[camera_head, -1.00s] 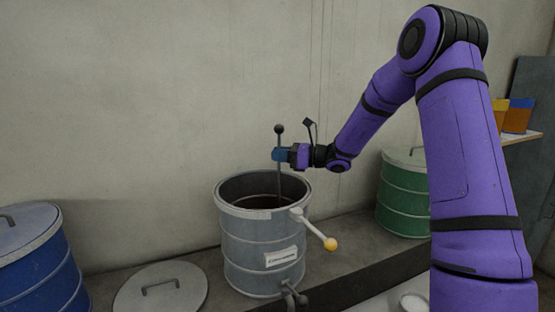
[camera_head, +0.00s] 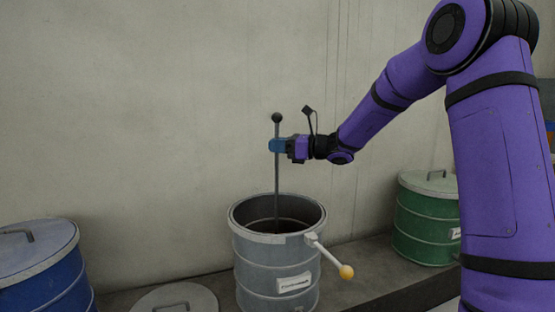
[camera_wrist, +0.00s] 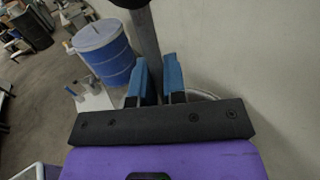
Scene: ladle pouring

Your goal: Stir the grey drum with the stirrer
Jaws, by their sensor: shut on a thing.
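The grey drum (camera_head: 262,262) stands open on the ledge in the head view, its lid off. The stirrer (camera_head: 277,170) is a thin dark upright rod with a black ball (camera_head: 277,118) on top. My gripper (camera_head: 276,146) has blue fingers and is shut on the rod a little below the ball, above the drum. The rod's lower end passes below the drum's rim and is hidden inside. In the wrist view the rod (camera_wrist: 146,45) runs between the two blue fingers (camera_wrist: 158,80).
A handle with a yellow knob (camera_head: 346,272) sticks out from the drum's right side. A loose grey lid (camera_head: 175,299) lies at its left. A lidded blue drum (camera_head: 45,270) stands far left, a lidded green drum (camera_head: 425,222) right. A plain wall is behind.

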